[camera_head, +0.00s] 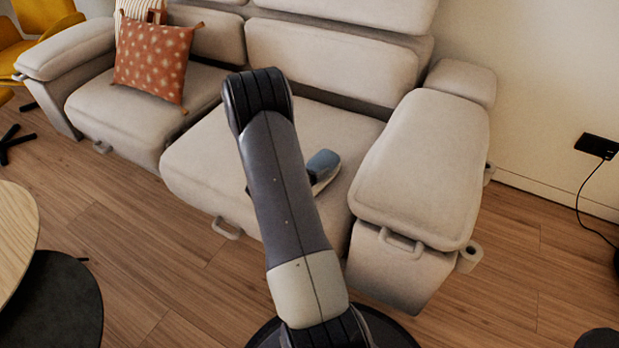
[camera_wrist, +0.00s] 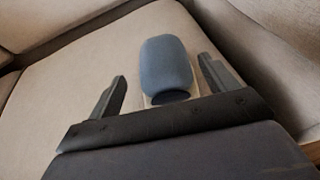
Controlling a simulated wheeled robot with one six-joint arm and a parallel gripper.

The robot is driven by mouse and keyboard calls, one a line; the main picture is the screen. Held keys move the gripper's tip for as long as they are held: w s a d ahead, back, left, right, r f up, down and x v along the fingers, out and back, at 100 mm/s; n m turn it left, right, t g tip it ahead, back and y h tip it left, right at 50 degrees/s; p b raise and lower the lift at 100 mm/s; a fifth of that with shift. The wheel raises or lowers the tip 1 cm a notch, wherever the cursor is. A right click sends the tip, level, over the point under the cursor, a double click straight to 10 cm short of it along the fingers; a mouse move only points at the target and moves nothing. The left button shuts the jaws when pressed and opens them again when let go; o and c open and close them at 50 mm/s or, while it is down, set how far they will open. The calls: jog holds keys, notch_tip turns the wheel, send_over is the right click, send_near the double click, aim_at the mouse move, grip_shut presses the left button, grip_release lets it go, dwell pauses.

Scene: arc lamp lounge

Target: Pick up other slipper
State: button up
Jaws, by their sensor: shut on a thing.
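The slipper (camera_head: 322,163) is blue-grey with a pale sole. In the head view it shows at the right edge of my arm, over the sofa's right seat cushion, and is partly hidden by the arm. In the wrist view the slipper (camera_wrist: 167,66) lies between the two dark fingers of my gripper (camera_wrist: 162,70), its rounded blue end pointing away. My gripper is shut on the slipper. Its fingers are hidden behind my arm in the head view. I cannot tell whether the slipper still touches the cushion. No second slipper is in view.
The beige sofa (camera_head: 205,150) has a thick right armrest (camera_head: 425,165) close to the slipper. A rust patterned pillow (camera_head: 150,62) leans on the left seat. A round wooden table (camera_head: 12,235) and a dark round top (camera_head: 50,305) stand at left. Wooden floor (camera_head: 150,250) lies clear before the sofa.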

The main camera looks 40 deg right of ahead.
jog(key=f, duration=0.1)
jog(key=s+f, duration=0.1)
jog(key=shift+a+f+y, duration=0.35)
jog(key=shift+a+y, duration=0.05)
jog(key=shift+r, duration=0.3)
jog(key=r+p, duration=0.1)
jog(key=r, duration=0.2)
jog(key=r+p, duration=0.1)
jog(key=r, duration=0.2)
jog(key=r+p, duration=0.1)
jog(key=r, duration=0.2)
jog(key=shift+w+d, duration=0.1)
jog(key=shift+w, duration=0.15)
grip_shut()
jog(key=shift+r, duration=0.3)
jog(key=c, duration=1.2)
grip_release()
jog(key=o, duration=1.7)
jog(key=shift+r, duration=0.1)
